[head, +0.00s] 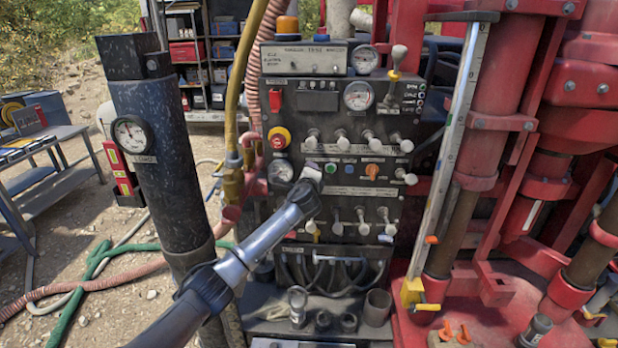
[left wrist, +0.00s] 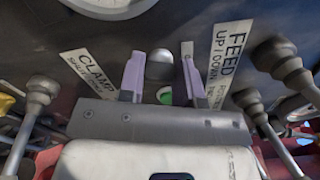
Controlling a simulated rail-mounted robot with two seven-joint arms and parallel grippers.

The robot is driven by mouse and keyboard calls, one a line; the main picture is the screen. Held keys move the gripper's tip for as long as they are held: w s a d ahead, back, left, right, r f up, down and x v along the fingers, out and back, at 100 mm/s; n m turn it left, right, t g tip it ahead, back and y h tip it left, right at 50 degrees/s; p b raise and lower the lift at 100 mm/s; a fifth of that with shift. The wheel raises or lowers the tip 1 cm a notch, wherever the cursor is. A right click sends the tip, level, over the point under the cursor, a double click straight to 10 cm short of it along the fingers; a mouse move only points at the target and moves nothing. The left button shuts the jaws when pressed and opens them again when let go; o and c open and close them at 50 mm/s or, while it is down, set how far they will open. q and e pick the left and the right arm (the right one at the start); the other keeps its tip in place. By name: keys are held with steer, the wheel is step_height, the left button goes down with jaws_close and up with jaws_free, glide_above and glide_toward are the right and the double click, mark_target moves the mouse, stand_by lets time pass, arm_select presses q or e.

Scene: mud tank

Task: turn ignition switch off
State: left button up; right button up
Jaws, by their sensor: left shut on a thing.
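My left gripper (head: 312,171) reaches the middle of the dark control panel (head: 285,230). In the left wrist view, its two pale fingers (left wrist: 160,58) stand on either side of a small grey rounded knob (left wrist: 159,69), and it is shut on that knob. No ignition label is readable, so I cannot tell whether this knob is the ignition switch or which way it is turned. In the head view the gripper hides it. A green button (head: 330,168) lies just right of the gripper; green also shows between the fingers (left wrist: 164,96). My right gripper is not in view.
Rows of levers (head: 341,137) stand out above and below the gripper. A red emergency button (head: 279,138) is upper left, an orange selector (head: 371,172) to the right. A dark cylinder with a gauge (head: 131,134) stands left. Red rig columns (head: 485,120) stand right.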

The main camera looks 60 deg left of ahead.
arm_select(q)
steer(key=n+b, duration=0.1)
steer(key=n, duration=0.2)
steer(key=shift+f+b, duration=0.15)
steer(key=shift+b, duration=0.15)
steer(key=shift+n, duration=0.6)
steer(key=o, duration=0.9)
steer(key=shift+d+b, duration=0.1)
steer(key=shift+b, duration=0.2)
